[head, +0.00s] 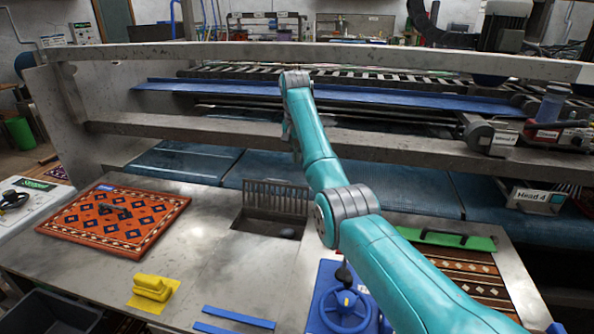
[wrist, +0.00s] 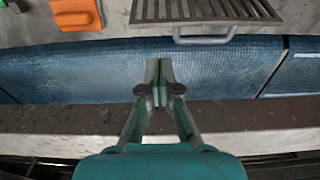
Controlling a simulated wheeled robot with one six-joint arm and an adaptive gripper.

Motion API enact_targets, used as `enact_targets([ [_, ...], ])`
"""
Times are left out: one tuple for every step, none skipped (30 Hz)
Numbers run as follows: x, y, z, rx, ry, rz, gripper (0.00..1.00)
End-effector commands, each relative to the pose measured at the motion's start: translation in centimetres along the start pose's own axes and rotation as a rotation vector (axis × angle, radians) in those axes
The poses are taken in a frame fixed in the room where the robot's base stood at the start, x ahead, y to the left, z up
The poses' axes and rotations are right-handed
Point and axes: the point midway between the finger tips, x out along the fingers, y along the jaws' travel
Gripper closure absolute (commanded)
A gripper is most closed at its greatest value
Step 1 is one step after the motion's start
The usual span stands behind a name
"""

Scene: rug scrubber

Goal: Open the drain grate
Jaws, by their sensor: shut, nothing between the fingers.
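The drain grate (head: 277,194), a panel of metal slats, stands raised at the back edge of a dark rectangular drain opening (head: 258,224) in the steel table. A dark lump shows inside the opening. In the wrist view the grate (wrist: 208,10) is at the top edge, with a grey loop handle (wrist: 205,35) on its near side. My gripper (wrist: 158,92) is shut and empty over the blue mesh belt, apart from the grate and handle. In the head view it is largely hidden behind my arm.
A horizontal steel rail (head: 225,135) crosses close to my arm. A patterned orange rug (head: 115,219) lies left of the drain. The steel between rug and drain is bare.

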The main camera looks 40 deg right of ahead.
Motion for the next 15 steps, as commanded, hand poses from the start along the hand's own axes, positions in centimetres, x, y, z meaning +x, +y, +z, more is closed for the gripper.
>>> enact_targets([
  [0.6, 0.0, 0.0, 0.0, -0.002, 0.001, 1.0],
  [1.0, 0.0, 0.1, -0.001, -0.002, 0.001, 1.0],
  [1.6, 0.0, 0.1, -0.001, -0.003, 0.002, 1.0],
  [2.1, 0.1, 0.1, -0.002, -0.004, 0.002, 1.0],
  [2.6, 0.1, 0.1, -0.002, -0.004, 0.002, 1.0],
  [3.3, 0.0, 0.1, -0.002, -0.003, 0.001, 1.0],
  [3.8, 0.0, 0.1, -0.002, -0.003, 0.001, 1.0],
  [4.3, 0.1, 0.1, -0.002, -0.004, 0.001, 1.0],
  [5.0, 0.1, 0.1, -0.003, -0.003, 0.001, 1.0],
  [5.5, 0.0, 0.1, -0.003, -0.003, 0.001, 1.0],
  [6.0, 0.0, 0.1, -0.003, -0.003, 0.001, 1.0],
  [6.6, 0.0, 0.1, -0.003, -0.002, 0.001, 1.0],
  [7.0, 0.0, 0.1, -0.003, -0.002, 0.0, 1.0],
  [7.4, 0.0, 0.1, -0.003, -0.002, 0.0, 1.0],
  [7.9, 0.0, 0.1, -0.003, -0.003, 0.001, 1.0],
])
